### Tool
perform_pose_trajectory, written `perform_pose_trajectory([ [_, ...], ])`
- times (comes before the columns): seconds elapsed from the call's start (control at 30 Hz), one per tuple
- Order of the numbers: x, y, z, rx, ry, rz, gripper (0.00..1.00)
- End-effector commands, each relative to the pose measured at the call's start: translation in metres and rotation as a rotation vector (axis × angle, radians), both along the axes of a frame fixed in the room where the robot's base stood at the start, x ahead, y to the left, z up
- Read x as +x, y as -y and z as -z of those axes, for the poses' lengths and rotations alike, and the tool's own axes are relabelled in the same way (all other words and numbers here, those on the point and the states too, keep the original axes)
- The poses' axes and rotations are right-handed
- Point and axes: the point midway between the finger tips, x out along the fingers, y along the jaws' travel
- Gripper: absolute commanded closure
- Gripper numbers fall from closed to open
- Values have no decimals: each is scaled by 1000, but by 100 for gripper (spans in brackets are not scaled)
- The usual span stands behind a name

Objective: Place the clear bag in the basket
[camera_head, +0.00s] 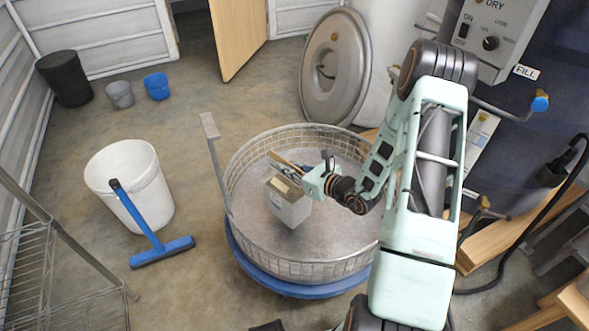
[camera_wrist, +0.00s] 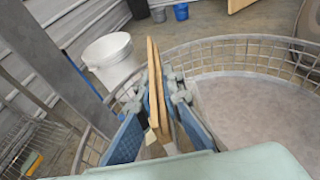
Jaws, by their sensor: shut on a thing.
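The clear bag (camera_head: 289,207) looks like a pale, boxy pack with a tan top. It hangs upright from my gripper (camera_head: 296,178), within the outline of the basket. The basket (camera_head: 300,268) is a large round wire-mesh one with a grey floor, on a blue round base. In the wrist view, my gripper (camera_wrist: 160,98) has its blue-padded fingers closed on both sides of tan upright strips (camera_wrist: 154,80) at the bag's top. Most of the bag is hidden there by the fingers and wrist. I cannot tell whether its bottom touches the basket floor.
A white bucket (camera_head: 133,185) with a blue squeegee (camera_head: 150,240) stands left of the basket. A metal post (camera_head: 216,160) rises at the basket's left rim. A wire rack (camera_head: 30,265) is at lower left. A round metal lid (camera_head: 335,68) stands behind. The basket floor's right side is clear.

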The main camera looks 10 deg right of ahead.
Motion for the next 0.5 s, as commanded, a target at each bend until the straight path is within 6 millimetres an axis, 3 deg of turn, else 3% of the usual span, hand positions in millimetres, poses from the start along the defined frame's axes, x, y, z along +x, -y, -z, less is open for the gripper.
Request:
perform_pose_trajectory([
  [0.37,17,-8,18,2,9,-3,100],
  [0.5,20,-9,38,3,8,-1,100],
])
